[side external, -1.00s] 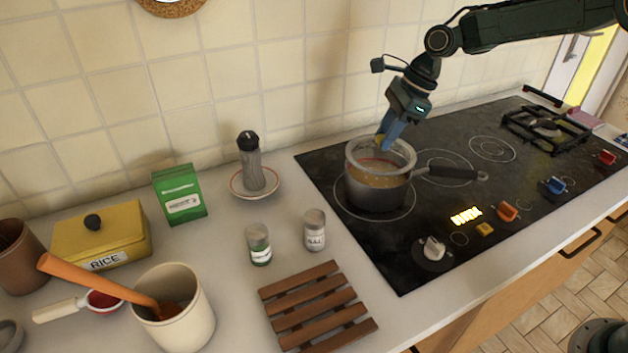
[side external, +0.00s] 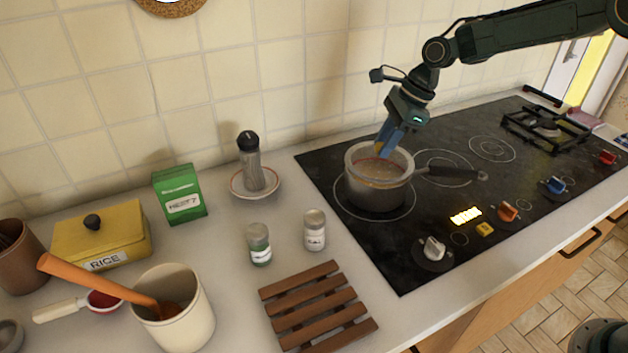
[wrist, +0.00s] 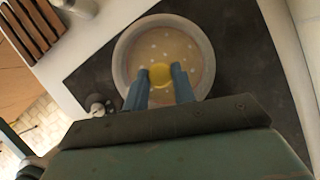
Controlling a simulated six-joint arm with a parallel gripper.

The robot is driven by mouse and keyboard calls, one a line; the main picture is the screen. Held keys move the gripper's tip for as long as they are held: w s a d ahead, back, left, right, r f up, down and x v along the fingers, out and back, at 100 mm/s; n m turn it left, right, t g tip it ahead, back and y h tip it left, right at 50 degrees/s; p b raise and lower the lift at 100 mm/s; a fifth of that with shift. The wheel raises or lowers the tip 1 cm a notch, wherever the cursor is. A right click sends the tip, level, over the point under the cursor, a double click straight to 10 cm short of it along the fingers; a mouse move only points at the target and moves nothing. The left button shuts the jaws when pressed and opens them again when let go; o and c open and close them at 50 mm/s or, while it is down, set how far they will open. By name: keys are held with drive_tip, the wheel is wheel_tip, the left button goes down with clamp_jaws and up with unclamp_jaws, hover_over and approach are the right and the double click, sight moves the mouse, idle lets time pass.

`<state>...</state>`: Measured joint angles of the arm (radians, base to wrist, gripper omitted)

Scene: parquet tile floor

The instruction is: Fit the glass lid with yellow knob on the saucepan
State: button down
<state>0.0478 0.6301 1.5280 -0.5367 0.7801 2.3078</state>
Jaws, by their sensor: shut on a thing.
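The saucepan (side external: 374,194) stands on the left front ring of the black hob, its dark handle (side external: 447,173) pointing right. The glass lid (side external: 381,169) lies at the pan's mouth in the side view; whether it is fully seated I cannot tell. In the wrist view the lid (wrist: 150,52) is a clear disc over the pan with pale spots showing through. My gripper (side external: 381,152) is above the pan, its blue fingers shut on the yellow knob (wrist: 160,75). The knob is mostly hidden by the fingers in the side view.
A wooden slatted trivet (side external: 318,308) and two spice jars (side external: 314,230) stand left of the hob (side external: 405,262). A grinder (side external: 250,160) on a saucer, a green box (side external: 180,194) and a yellow rice box (side external: 100,237) are farther left. The tiled wall is close behind.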

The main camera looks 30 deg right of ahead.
drive_tip(key=shift+f, duration=0.65)
idle(0.7)
drive_tip(key=c, duration=1.1)
unclamp_jaws()
drive_tip(key=v, duration=1.3)
drive_tip(key=shift+d+r, duration=0.15)
drive_tip(key=shift+r, duration=0.25)
drive_tip(key=shift+s, duration=0.1)
